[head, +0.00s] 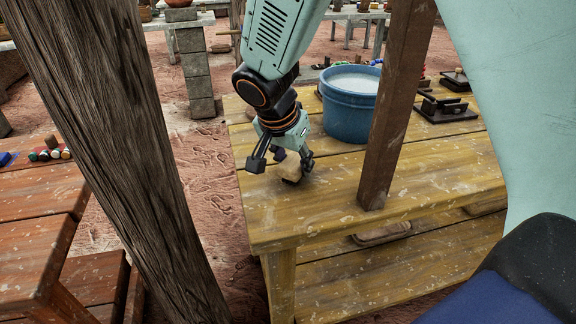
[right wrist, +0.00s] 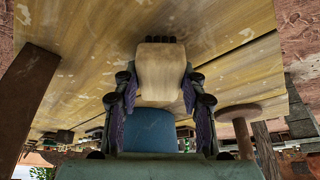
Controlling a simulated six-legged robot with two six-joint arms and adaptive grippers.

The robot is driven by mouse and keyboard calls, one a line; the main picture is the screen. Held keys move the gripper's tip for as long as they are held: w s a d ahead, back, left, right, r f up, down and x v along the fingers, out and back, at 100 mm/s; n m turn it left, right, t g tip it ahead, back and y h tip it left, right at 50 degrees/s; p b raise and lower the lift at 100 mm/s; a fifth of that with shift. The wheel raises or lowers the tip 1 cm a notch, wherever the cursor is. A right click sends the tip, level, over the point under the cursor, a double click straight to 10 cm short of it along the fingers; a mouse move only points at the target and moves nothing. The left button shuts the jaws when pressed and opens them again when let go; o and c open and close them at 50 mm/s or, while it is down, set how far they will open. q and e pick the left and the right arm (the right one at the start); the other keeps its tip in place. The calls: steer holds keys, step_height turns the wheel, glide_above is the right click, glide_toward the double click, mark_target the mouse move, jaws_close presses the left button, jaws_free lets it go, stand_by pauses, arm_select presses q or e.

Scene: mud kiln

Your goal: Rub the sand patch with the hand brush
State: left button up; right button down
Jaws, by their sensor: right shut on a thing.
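The hand brush (head: 291,168) is a pale wooden block with a dark underside, low over the yellow wooden bench (head: 330,205) in the head view. My right gripper (head: 281,160) is shut on it and partly covers it. The right wrist view shows the brush (right wrist: 162,72) between the two fingers (right wrist: 160,98), with its dark bristles at the bench end. I cannot tell whether the bristles touch the wood. The bench has scattered pale marks, but I cannot pick out a distinct sand patch. My left gripper is out of view.
A blue bucket (head: 350,105) with pale contents stands just behind and right of the gripper. A brown post (head: 396,100) rises from the bench to the right. A thick wooden trunk (head: 110,140) stands left. Dark tools (head: 443,108) lie at the back right.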

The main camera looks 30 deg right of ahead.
steer(key=shift+s+d+f+b, duration=0.1)
steer(key=shift+d+f+b, duration=0.05)
steer(key=shift+d+b, duration=0.35)
steer(key=shift+s+d+f+b, duration=0.1)
steer(key=shift+d+f+b, duration=0.05)
steer(key=shift+d+b, duration=0.35)
steer(key=shift+s+d+r+b, duration=0.1)
steer(key=shift+s+d+b, duration=0.1)
steer(key=shift+d+b, duration=0.65)
steer(key=shift+d, duration=0.1)
steer(key=shift+r, duration=0.1)
steer(key=shift+r+p, duration=2.4)
steer(key=shift+r, duration=0.55)
step_height(320, 180, up, 3)
steer(key=shift+p, duration=1.15)
